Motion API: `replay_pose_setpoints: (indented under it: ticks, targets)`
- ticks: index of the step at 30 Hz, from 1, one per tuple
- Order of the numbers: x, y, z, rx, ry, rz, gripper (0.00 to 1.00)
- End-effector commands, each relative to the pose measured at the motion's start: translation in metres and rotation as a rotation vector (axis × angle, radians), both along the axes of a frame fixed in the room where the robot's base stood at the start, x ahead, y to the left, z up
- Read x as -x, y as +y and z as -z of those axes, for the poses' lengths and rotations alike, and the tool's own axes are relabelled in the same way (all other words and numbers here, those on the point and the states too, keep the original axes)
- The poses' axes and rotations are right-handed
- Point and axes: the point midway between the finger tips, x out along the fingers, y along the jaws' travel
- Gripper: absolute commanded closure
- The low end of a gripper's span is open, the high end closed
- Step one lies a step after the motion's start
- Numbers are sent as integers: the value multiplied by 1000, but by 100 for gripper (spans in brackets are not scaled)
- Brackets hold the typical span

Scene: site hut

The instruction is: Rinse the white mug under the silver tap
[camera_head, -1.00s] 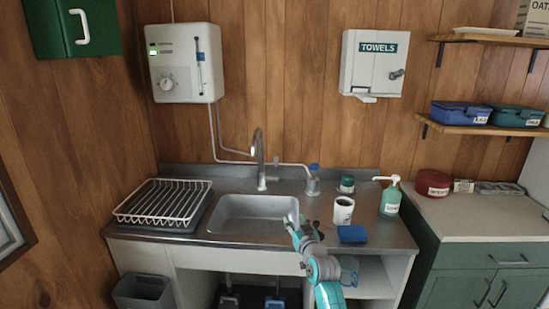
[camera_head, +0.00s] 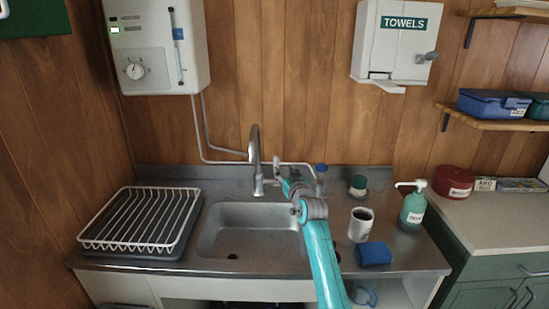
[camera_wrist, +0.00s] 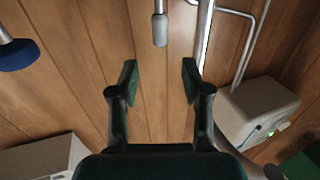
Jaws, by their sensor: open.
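The white mug (camera_head: 361,226) stands upright on the steel worktop right of the sink, with a dark interior. The silver tap (camera_head: 255,160) arches over the back of the basin (camera_head: 250,232). My gripper (camera_head: 284,183) is just right of the tap, well left of and behind the mug. In the wrist view my gripper (camera_wrist: 160,75) has its two fingers apart with nothing between them. A short grey rod (camera_wrist: 160,28), which looks like the tap's lever, shows beyond the gap, apart from the fingers. No water is seen running.
A blue sponge (camera_head: 374,254) lies in front of the mug. A dish rack (camera_head: 142,220) is left of the sink. A water heater (camera_head: 155,55) hangs above.

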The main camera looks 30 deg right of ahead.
Motion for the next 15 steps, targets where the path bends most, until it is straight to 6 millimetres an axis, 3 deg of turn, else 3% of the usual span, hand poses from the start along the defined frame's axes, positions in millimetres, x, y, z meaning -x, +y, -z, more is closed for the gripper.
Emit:
replay_pose_setpoints:
  ticks: [15]
  targets:
    - [-72,-20,-1,-2,0,-1,52]
